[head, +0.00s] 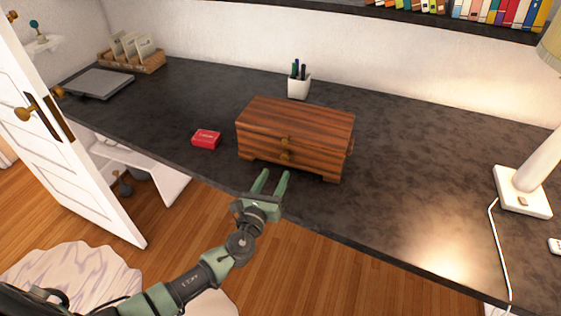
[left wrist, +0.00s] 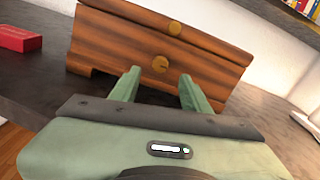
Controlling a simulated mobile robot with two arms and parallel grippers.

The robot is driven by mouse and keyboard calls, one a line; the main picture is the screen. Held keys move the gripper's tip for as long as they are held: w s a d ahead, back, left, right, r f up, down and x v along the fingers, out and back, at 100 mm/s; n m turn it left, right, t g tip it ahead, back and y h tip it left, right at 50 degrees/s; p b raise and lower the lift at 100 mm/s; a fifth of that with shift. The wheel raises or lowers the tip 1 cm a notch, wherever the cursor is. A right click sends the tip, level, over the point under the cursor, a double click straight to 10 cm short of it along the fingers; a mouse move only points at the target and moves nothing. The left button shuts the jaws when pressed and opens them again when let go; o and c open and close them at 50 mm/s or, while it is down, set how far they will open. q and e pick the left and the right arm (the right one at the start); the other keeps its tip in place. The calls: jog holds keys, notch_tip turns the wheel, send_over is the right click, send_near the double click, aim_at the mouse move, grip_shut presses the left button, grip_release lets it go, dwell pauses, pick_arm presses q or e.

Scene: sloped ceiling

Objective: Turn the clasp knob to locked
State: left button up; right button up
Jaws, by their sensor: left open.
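A striped wooden box (head: 300,126) with a closed lid stands near the front edge of the dark desk. It also shows in the left wrist view (left wrist: 115,45). Its front carries a brass clasp knob (head: 285,156), seen in the left wrist view (left wrist: 160,64), with a second brass piece (left wrist: 174,28) above it on the lid. My left gripper (head: 271,182) is in front of the box, just below the knob, with its green fingers apart and nothing between them. In the left wrist view the knob shows beyond and between the fingertips (left wrist: 158,80). My right gripper is not in view.
A small red box (head: 206,139) lies left of the wooden box on the dark desk (head: 400,150). A white pen cup (head: 299,87) stands behind. A lamp base (head: 523,190) and cable are at the right. An open white door (head: 70,150) is at the left.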

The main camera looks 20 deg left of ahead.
aim_at(284, 158)
pick_arm(q)
jog(key=w, duration=0.7)
jog(key=shift+d, duration=0.15)
grip_shut()
